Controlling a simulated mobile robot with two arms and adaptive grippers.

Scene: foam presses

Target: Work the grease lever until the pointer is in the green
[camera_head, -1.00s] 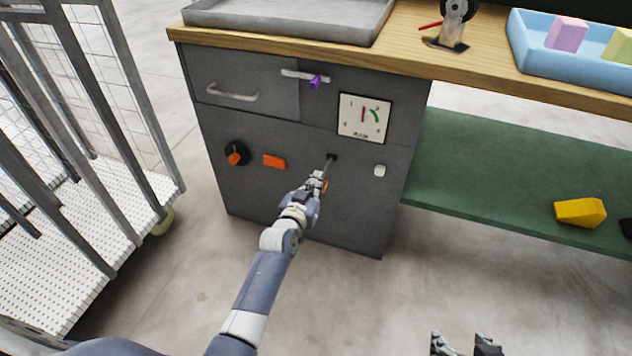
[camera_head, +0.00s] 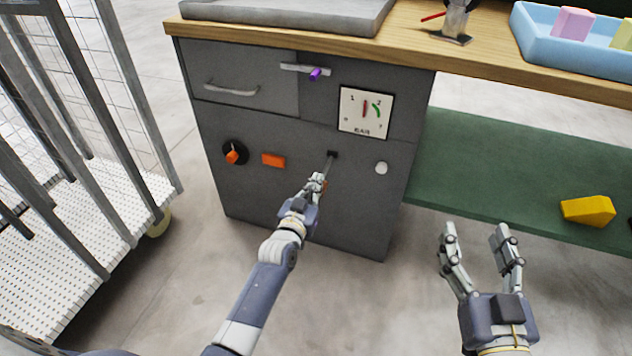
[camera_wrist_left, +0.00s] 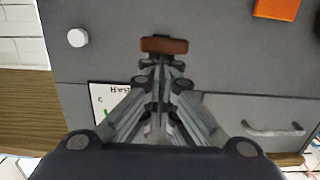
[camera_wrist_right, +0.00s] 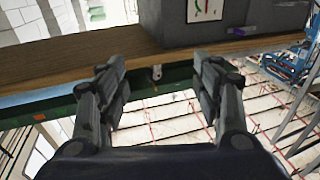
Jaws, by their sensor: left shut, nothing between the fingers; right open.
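The grease lever (camera_head: 330,163) is a thin rod coming out of a dark slot in the grey cabinet front, angled down. Its orange-brown grip (camera_wrist_left: 164,46) shows as a bar just beyond the left fingertips in the left wrist view. My left gripper (camera_head: 318,181) is shut and empty at the lever's lower end; I cannot tell whether it touches. The white gauge (camera_head: 351,122) above the slot has a red pointer (camera_head: 364,108) standing about upright, left of the green arc (camera_head: 377,111). My right gripper (camera_head: 474,236) is open and empty, right of the cabinet.
An orange knob (camera_head: 233,156), an orange rectangle (camera_head: 274,160) and a white button (camera_head: 381,168) are on the cabinet front. A purple piece (camera_head: 315,74) is at the upper handle. A wire cart (camera_head: 120,190) stands left. A green shelf (camera_head: 480,170) holds a yellow block (camera_head: 588,210).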

